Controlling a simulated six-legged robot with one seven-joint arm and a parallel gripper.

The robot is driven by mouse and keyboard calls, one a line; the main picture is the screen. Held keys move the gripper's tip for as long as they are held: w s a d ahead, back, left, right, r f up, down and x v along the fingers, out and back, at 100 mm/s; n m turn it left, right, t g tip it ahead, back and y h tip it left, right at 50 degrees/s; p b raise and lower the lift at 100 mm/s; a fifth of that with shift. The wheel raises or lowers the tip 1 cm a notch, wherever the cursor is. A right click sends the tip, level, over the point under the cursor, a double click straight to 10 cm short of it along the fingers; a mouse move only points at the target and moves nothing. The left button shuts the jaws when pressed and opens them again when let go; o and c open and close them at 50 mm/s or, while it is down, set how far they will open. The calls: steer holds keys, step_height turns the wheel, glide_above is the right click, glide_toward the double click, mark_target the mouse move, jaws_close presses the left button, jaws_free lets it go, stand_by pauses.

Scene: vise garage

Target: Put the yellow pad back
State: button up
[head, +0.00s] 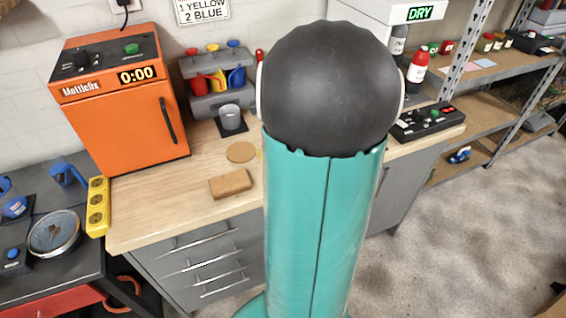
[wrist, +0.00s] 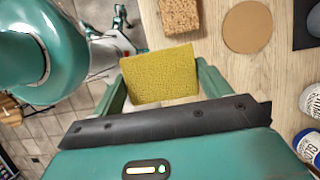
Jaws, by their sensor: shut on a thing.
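The yellow pad (wrist: 160,75) is a flat, textured piece between the two green fingers of my gripper (wrist: 162,80) in the wrist view. My gripper is shut on it. The pad is over or near the edge of the wooden worktop (wrist: 215,65); its height above the top is hard to tell. In the head view my arm hides both gripper and pad. A brown block (head: 230,184) lies on the worktop, and it also shows in the wrist view (wrist: 180,18). A round cork disc (head: 240,152) lies near it, also in the wrist view (wrist: 247,27).
A grey mug (head: 230,117) stands on a black mat behind the disc. An orange oven (head: 120,100) stands on the left of the bench. A black control box (head: 428,121) is at the right.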

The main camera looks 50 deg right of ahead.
steer(key=d+f, duration=0.3)
steer(key=f, duration=0.1)
steer(key=w+d+f, duration=0.1)
steer(key=d+f, duration=0.1)
steer(key=shift+d, duration=0.3)
steer(key=shift+w+d+f, duration=0.1)
steer(key=shift+f, duration=1.6)
steer(key=shift+f, duration=0.1)
steer(key=o, duration=1)
steer(key=shift+c, duration=0.2)
steer(key=v, duration=1.2)
steer(key=shift+w+r, duration=0.1)
steer(key=shift+r, duration=0.15)
